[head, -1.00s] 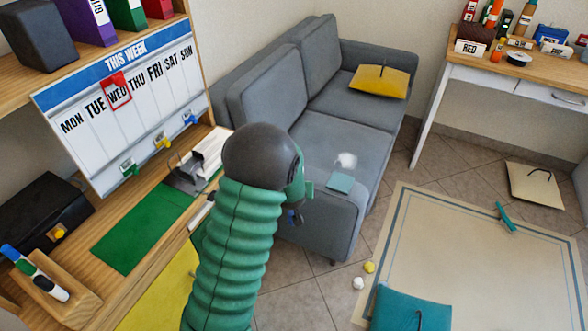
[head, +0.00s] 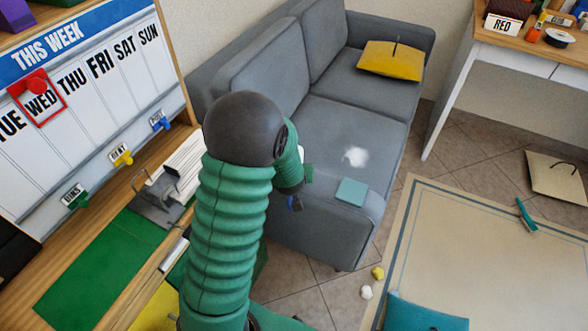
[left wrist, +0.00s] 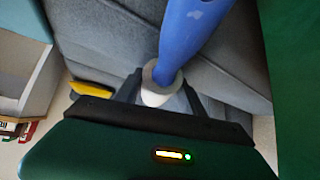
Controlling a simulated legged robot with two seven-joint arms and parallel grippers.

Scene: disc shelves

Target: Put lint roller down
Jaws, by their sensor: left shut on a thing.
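My left gripper (left wrist: 160,92) is shut on the lint roller, which has a blue handle (left wrist: 192,30) and a white roll (left wrist: 158,86). In the left wrist view the handle runs up and out of the frame, with the grey sofa behind it. In the head view my green left arm reaches beside the near end of the sofa (head: 325,205). My right gripper is not in view.
A white fluff patch (head: 355,156) and a teal square (head: 351,191) lie on the sofa, with a yellow cushion (head: 391,60) farther back. The wooden desk (head: 95,285) with a green mat stands left. Small crumpled balls (head: 367,292) lie on the floor beside the rug (head: 500,260).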

